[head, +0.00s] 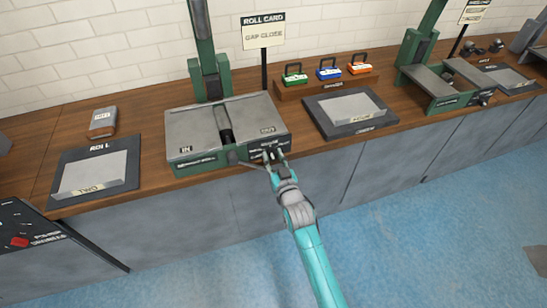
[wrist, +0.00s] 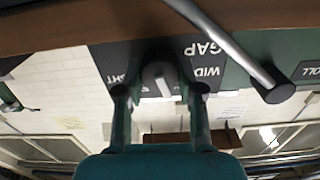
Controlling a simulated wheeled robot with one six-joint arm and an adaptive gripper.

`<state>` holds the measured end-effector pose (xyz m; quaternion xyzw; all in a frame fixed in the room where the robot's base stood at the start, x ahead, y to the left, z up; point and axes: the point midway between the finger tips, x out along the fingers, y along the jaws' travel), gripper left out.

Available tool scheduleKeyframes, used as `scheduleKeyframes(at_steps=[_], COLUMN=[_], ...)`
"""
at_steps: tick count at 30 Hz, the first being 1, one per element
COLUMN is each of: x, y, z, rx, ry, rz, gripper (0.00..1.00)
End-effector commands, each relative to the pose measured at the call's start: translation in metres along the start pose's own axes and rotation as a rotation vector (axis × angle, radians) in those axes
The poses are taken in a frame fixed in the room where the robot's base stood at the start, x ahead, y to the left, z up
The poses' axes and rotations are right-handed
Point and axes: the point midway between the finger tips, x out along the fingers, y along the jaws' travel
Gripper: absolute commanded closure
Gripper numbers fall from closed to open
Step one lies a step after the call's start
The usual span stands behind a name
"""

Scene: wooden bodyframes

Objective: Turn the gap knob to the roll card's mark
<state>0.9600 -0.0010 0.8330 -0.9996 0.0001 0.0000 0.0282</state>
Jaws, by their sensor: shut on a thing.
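The roll card (head: 263,31) stands on a post behind the roller machine (head: 185,160) in the head view. It seems to read "GAP CLOSE". The gap knob (wrist: 157,72) is a dark round knob on the machine's front panel in the wrist view. It has a white pointer mark on the lower side as pictured. Upside-down lettering near it reads "GAP", part of "WIDE" to the right and "HT" to the left. My gripper (wrist: 160,90) has a finger on each side of the knob and is shut on it.
A grey crank bar (wrist: 240,62) with a round end sticks out beside the knob. Trays with sheets lie on the bench to the left (head: 62,200) and right (head: 372,128). Three coloured handled blocks (head: 328,72) stand on a wooden rack behind.

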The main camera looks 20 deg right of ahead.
Motion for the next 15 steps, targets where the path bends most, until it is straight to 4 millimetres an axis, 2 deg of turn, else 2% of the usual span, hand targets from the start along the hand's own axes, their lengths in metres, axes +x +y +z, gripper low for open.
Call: scheduleKeyframes(at_steps=[9,15], x=[-0.0002,-0.0002], y=[0.0008,0.001], z=[0.0003,0.0003], rx=[0.2,0.26], ry=[0.0,0.0], rz=[0.0,0.0], gripper=[0.97,0.97])
